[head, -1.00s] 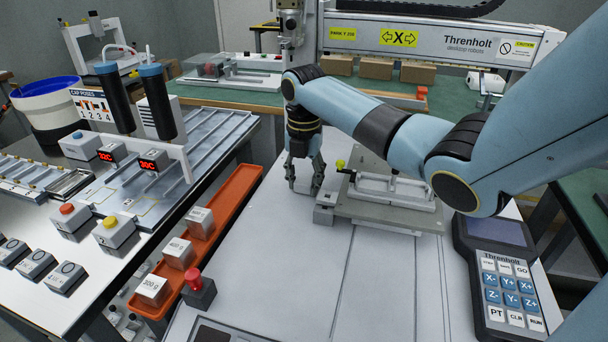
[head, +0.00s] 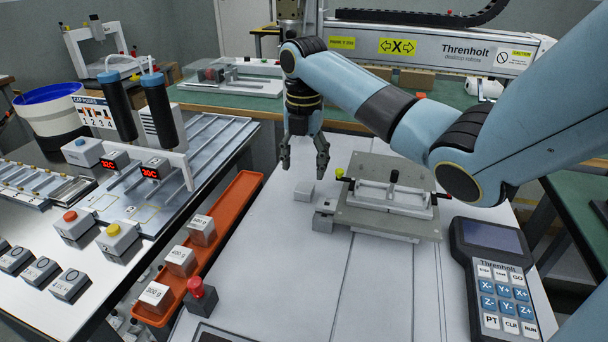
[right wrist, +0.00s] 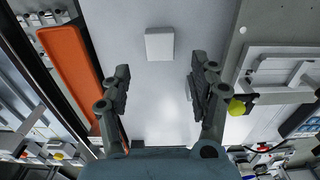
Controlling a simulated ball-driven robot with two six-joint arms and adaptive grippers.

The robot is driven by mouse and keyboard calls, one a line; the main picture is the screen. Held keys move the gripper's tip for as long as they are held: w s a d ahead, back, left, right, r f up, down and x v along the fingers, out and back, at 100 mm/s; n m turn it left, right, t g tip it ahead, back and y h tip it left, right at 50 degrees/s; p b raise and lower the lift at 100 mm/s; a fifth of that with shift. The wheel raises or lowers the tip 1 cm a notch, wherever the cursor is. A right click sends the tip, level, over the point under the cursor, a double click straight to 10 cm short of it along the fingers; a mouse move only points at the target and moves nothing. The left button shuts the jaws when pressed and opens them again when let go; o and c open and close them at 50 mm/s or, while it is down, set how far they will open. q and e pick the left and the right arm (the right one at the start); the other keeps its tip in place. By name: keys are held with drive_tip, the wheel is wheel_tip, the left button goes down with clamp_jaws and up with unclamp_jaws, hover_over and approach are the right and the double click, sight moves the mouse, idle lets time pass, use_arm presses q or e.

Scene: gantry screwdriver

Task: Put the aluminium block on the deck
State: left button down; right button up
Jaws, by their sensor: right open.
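A small plain pale-grey block, which looks like the aluminium block (head: 304,193), sits flat on the white deck (head: 290,265), left of the grey fixture plate. It also shows in the right wrist view (right wrist: 159,44), beyond the fingertips. My right gripper (head: 303,165) is open and empty, pointing down above the block and apart from it. In the right wrist view its two fingers (right wrist: 160,70) are spread wide with nothing between them. My left gripper is not in view.
The fixture plate (head: 385,223) with a yellow knob stands close right of the block. An orange tray (head: 228,205) with several marked weights runs along the left. A red button (head: 195,287) and a keypad pendant (head: 494,265) stand nearer. The front middle deck is clear.

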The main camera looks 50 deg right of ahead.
sight(304, 188)
wheel_tip(304, 188, up, 5)
drive_tip(key=shift+r+p, duration=0.15)
drive_tip(key=shift+p, duration=0.15)
idle(0.4)
